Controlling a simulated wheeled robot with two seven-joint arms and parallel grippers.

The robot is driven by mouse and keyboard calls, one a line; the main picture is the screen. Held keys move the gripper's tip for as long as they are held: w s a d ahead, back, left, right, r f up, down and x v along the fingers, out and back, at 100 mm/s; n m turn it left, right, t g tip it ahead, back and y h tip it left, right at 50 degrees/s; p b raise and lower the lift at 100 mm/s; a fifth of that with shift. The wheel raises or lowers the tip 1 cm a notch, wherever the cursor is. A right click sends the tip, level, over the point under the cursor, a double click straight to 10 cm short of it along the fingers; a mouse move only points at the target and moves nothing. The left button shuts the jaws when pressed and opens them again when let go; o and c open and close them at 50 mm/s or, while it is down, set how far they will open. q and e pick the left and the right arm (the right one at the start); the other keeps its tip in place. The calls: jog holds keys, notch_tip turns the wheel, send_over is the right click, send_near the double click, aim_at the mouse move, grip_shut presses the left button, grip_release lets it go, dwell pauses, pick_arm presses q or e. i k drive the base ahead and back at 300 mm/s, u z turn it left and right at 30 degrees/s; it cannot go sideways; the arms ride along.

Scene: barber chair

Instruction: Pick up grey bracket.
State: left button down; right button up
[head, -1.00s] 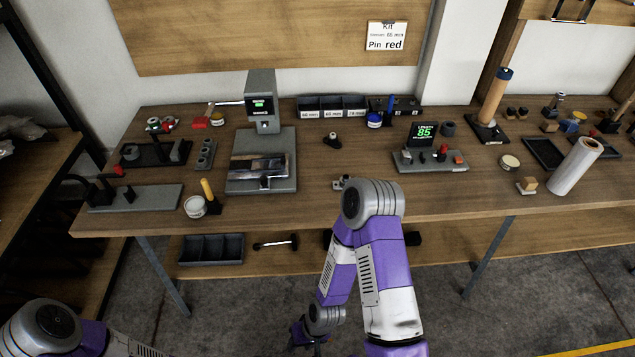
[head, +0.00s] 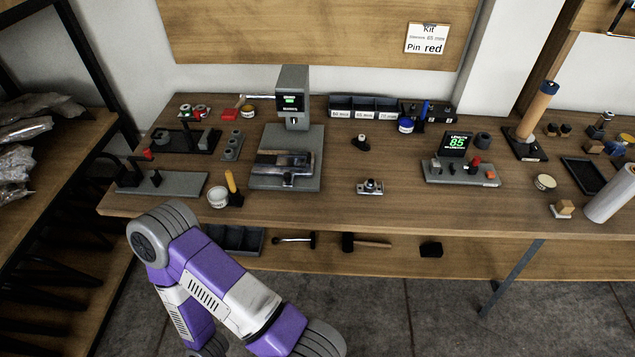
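A small grey metal piece (head: 370,187), which looks like the grey bracket, lies on the bare front middle of the workbench (head: 400,212). It has a flat base with a raised round part on top. Nothing touches it. Neither of my grippers shows in the head view. Only purple and white links of one of my arms show at the lower left, well left of and below the bracket.
A grey press (head: 292,100) with a plate stands left of the bracket. A grey station with a display (head: 455,145) stands to its right. A black knob-like piece (head: 360,142) lies behind it. A white tub (head: 218,197) is near the front edge. A mallet (head: 365,242) lies on the lower shelf.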

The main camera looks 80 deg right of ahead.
aim_at(361, 189)
jog(key=u, duration=0.1)
jog(key=k, duration=1.05)
jog(key=z, duration=1.45)
